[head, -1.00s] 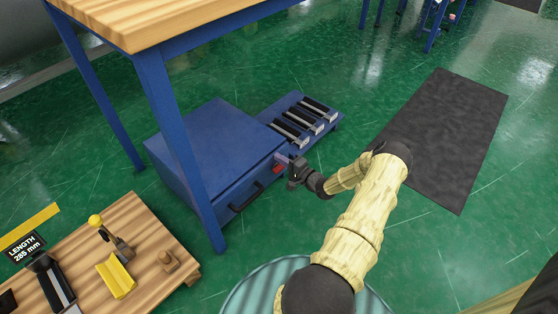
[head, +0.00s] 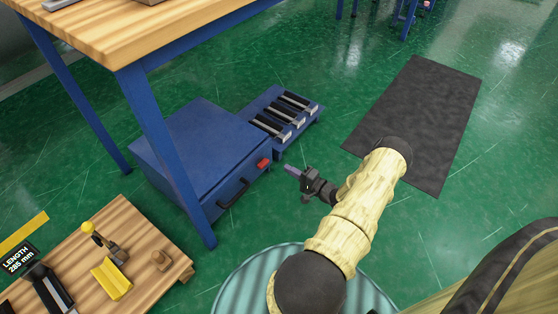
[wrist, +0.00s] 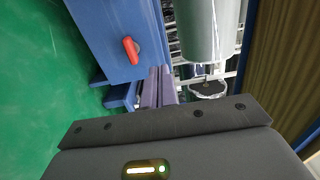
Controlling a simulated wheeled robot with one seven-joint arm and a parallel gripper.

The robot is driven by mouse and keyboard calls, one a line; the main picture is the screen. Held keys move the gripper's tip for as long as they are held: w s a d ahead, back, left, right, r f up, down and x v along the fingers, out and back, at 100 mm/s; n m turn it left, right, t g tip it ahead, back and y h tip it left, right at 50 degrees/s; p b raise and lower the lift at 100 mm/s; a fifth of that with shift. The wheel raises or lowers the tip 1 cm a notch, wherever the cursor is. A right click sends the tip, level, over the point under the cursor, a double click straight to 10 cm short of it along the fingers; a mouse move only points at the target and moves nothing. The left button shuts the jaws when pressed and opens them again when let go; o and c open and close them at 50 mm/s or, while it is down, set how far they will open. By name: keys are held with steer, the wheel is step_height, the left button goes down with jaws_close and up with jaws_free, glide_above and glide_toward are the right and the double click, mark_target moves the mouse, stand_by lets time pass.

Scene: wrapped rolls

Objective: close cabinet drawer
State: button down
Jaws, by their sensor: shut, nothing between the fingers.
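The blue cabinet (head: 205,140) stands on the floor beside the table leg. Its drawer front (head: 245,180) has a black handle (head: 233,193) and a red piece (head: 263,163) near its right end. The front looks flush with the cabinet body, with no clear gap visible. My gripper (head: 289,170) is shut and empty, just right of the red piece and apart from the drawer front. In the wrist view the purple fingers (wrist: 158,88) lie together, right of the blue front with its red piece (wrist: 131,50).
A low blue rack (head: 283,122) with several dark rolls stands behind the cabinet. A wood-topped table (head: 130,35) rises over it at left. A wooden bench (head: 135,235) with a yellow block is at lower left. A dark mat (head: 425,115) lies right; green floor is open around.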

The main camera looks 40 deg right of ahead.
steer(key=shift+v, duration=0.95)
steer(key=c, duration=1.8)
jaws_free()
steer(key=shift+w, duration=0.15)
steer(key=o, duration=0.4)
steer(key=w+a+r+n+g+h+p, duration=0.1)
steer(key=w+r+n+g+p, duration=0.3)
steer(key=w+r, duration=0.4)
step_height(320, 180, up, 2)
steer(key=shift+w+a+n+g, duration=0.25)
steer(key=shift+a+n+g, duration=0.25)
steer(key=shift+a, duration=0.2)
steer(key=a+r+n+g+h+p, duration=0.25)
steer(key=a+r, duration=0.35)
steer(key=r, duration=0.4)
steer(key=a+r+n+g+h+p, duration=0.25)
steer(key=a+r, duration=0.35)
steer(key=r, duration=0.4)
steer(key=s+a+r+n+g+y+p, duration=0.1)
steer(key=s+a+r+n+g+p, duration=0.3)
steer(key=s+a+r, duration=1)
steer(key=s+a+p, duration=0.1)
steer(key=s, duration=0.3)
steer(key=shift+a+n+g, duration=0.15)
steer(key=shift+n+g, duration=0.25)
